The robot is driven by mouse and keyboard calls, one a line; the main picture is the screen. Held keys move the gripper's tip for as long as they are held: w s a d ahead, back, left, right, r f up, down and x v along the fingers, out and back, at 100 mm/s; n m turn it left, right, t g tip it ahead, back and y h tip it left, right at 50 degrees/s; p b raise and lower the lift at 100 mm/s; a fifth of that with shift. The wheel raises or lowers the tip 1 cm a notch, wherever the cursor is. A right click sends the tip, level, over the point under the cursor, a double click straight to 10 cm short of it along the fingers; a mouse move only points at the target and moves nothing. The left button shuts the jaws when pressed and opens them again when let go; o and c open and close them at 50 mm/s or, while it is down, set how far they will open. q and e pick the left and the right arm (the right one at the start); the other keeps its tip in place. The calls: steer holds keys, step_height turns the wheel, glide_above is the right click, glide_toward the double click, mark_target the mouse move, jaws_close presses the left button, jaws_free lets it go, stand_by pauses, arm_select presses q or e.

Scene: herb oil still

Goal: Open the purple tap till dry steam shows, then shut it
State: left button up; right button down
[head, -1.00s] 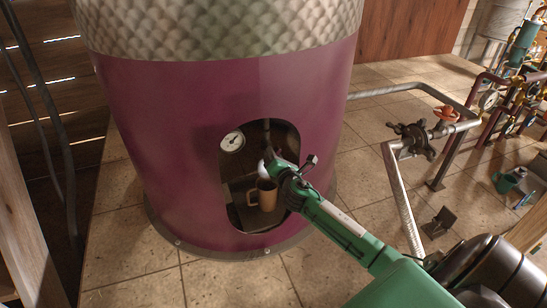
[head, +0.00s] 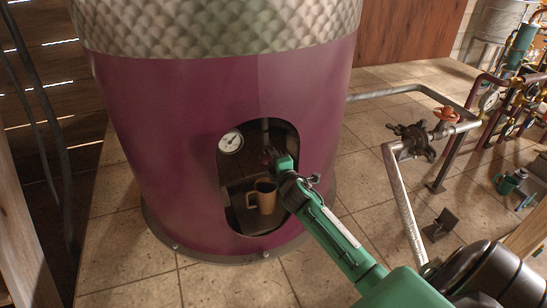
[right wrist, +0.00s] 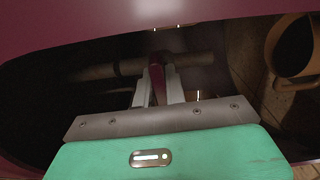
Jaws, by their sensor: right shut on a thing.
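The purple tap (right wrist: 157,82) shows in the right wrist view as a narrow dark-red handle on a horizontal pipe (right wrist: 115,70). My right gripper (right wrist: 158,88) is shut on the handle, one pale finger on each side. In the head view my right gripper (head: 271,156) reaches into the opening of the purple still (head: 150,130), and hides most of the tap. A tan mug (head: 264,197) stands below it. A round white gauge (head: 231,142) hangs at the upper left of the opening. I see no clear steam over the mug. My left gripper is not in view.
The rim of the opening (head: 222,178) is close around my right gripper. A dark handwheel valve (head: 413,139) on grey pipes stands to the right. A green mug (head: 510,181) and a small dark stand (head: 442,222) are on the tiled floor.

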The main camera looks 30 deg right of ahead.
steer(key=shift+f+m, duration=0.1)
steer(key=shift+m, duration=0.4)
steer(key=c, duration=1.5)
jaws_free()
steer(key=shift+o, duration=0.2)
steer(key=shift+s, duration=0.1)
steer(key=b+v, duration=0.3)
steer(key=v, duration=1)
steer(key=shift+s, duration=0.4)
